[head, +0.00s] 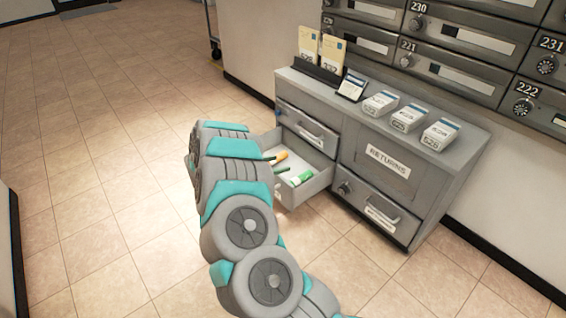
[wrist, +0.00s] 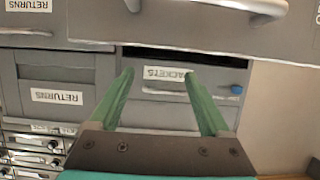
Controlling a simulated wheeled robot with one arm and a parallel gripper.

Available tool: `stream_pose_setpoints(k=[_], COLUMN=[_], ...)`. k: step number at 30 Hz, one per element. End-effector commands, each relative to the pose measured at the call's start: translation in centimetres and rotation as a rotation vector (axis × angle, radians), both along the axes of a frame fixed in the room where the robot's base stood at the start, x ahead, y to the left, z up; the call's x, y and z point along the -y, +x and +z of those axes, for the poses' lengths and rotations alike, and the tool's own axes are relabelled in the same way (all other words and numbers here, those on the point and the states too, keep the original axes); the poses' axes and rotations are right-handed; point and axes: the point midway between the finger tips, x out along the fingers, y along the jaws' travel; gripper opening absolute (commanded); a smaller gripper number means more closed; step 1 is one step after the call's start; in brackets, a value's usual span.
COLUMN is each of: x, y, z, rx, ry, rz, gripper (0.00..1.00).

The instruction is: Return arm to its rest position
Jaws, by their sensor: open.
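My arm (head: 245,215) reaches forward in the head view, bent in several grey and teal segments, toward the grey cabinet (head: 425,160). In the head view its far end hides my gripper. In the wrist view my gripper (wrist: 159,73) has its two green fingers wide apart, with nothing held between them. Past the fingertips is a grey front with an upside-down PACKETS label (wrist: 167,74). I cannot tell whether the fingers touch it.
An open drawer (head: 318,184) beside the arm's end holds green and orange items. Small boxes (head: 408,118) and yellow cards (head: 333,54) stand on the cabinet top. Wall mailboxes (head: 460,50) are behind. The tiled floor (head: 95,200) at left is clear.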

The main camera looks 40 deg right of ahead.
Motion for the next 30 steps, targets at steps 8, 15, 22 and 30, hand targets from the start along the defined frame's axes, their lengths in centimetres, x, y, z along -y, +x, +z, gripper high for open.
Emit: stream_pose_setpoints(k=[8, 15, 22, 30], x=[-3.5, -4.0, -7.1, -19.1], y=[-0.3, -0.3, 4.4, 13.2], z=[1.4, 1.5, 4.1, 13.9], rx=[0.000, 0.000, 0.098, 0.284], ry=[-0.001, -0.001, 0.115, 0.404], rz=[0.000, 0.000, 0.156, 0.616], gripper=[0.81, 0.81, 0.81, 0.81])
